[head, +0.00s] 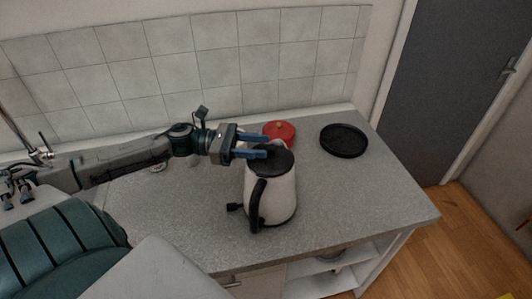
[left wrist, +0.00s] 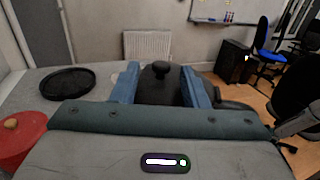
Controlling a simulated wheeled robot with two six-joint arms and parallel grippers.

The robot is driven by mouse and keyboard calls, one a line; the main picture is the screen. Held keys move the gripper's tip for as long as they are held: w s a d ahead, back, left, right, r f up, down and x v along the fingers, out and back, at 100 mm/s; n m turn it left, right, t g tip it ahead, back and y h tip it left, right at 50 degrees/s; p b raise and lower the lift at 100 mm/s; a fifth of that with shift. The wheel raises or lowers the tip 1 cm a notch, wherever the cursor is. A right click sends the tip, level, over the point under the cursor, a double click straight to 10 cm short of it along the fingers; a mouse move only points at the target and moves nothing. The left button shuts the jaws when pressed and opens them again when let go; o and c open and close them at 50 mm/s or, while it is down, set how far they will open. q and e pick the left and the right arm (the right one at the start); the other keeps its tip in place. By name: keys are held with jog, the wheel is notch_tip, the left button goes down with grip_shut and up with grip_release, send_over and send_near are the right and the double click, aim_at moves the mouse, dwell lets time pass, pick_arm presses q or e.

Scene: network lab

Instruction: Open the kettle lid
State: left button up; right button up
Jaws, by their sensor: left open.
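The white kettle (head: 281,196) stands upright on the grey counter, with its black handle (head: 257,203) toward the front. Its black lid (head: 276,160) is on top and looks closed. In the left wrist view the lid's round knob (left wrist: 161,69) shows between the blue fingers. My left gripper (head: 266,153) is open at the lid, with one finger on each side of the knob in the wrist view. I cannot tell whether the fingers touch the lid. The kettle body is mostly hidden in the wrist view. My right gripper is in neither view.
A red pot (head: 280,131) stands just behind the kettle. A round black tray (head: 344,141) lies on the counter (head: 345,194) at the right. The tiled wall (head: 180,60) closes off the back. Bare counter is free right of the kettle.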

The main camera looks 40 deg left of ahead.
pick_arm(q)
jog(key=shift+x, duration=0.9)
jog(key=shift+w+d, duration=0.1)
jog(key=shift+d, duration=0.2)
grip_shut()
